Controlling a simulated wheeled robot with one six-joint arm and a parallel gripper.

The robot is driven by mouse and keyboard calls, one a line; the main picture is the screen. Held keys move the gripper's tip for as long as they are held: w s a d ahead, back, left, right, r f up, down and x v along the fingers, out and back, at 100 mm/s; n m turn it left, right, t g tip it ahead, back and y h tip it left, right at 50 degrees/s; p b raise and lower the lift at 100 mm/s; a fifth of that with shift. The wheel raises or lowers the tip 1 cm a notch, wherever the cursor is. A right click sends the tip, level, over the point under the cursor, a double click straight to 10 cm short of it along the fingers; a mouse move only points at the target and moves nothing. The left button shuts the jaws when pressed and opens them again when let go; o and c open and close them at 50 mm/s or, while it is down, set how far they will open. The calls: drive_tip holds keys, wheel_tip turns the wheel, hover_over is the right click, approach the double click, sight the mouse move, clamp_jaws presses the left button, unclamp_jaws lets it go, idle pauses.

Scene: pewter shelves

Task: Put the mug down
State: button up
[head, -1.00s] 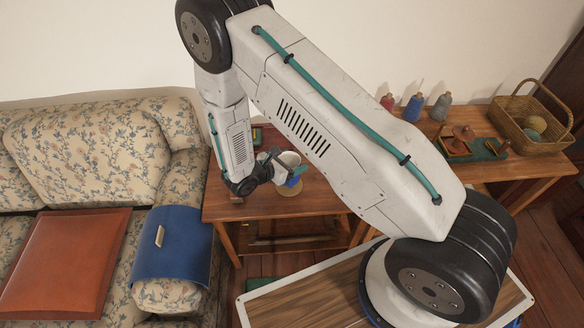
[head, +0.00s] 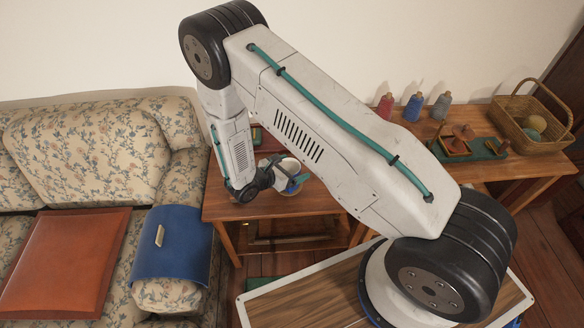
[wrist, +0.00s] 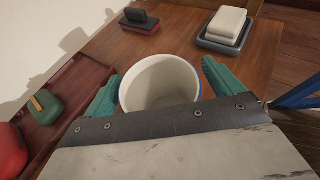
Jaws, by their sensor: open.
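The white mug (wrist: 160,82) with a blue rim stands upright and looks empty inside in the wrist view. It also shows in the head view (head: 291,163) over the small wooden table (head: 228,208). My gripper (wrist: 162,88) has its teal fingers open, one on each side of the mug. The fingers are very close to its wall; I cannot tell if they touch. In the head view my gripper (head: 289,181) is low over the table. The mug's base is hidden, so its contact with what is below cannot be seen.
In the wrist view a dark red tray (wrist: 72,93) with a green item lies left. A dark block (wrist: 140,20) and a pale block on a grey dish (wrist: 224,30) stand behind. A sofa (head: 90,150) is left; a basket (head: 528,125) is on the right table.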

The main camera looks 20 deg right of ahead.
drive_tip(key=v, duration=1.2)
drive_tip(key=s+d+r+m+g+y, duration=0.1)
drive_tip(key=s+d+r+m+g, duration=0.2)
drive_tip(key=r, duration=0.6)
drive_tip(key=s+d+r+m+g+y, duration=0.15)
drive_tip(key=d+r+m, duration=0.3)
drive_tip(key=r, duration=0.45)
drive_tip(key=s+d+r+m+g+y, duration=0.1)
drive_tip(key=d+r+m+g, duration=0.15)
drive_tip(key=r+m, duration=0.45)
drive_tip(key=s+d+r+m+t+y, duration=0.1)
drive_tip(key=s+r+m+t+y, duration=0.1)
drive_tip(key=s+r+m+y, duration=0.2)
drive_tip(key=s+d+r+m+t+y, duration=0.1)
drive_tip(key=s+r+m+y, duration=0.2)
drive_tip(key=s+r, duration=0.8)
drive_tip(key=s+y, duration=0.2)
drive_tip(key=s, duration=0.3)
drive_tip(key=shift+s+d+r+m+t, duration=0.3)
drive_tip(key=shift+d+m+t, duration=0.05)
drive_tip(key=shift+t, duration=0.05)
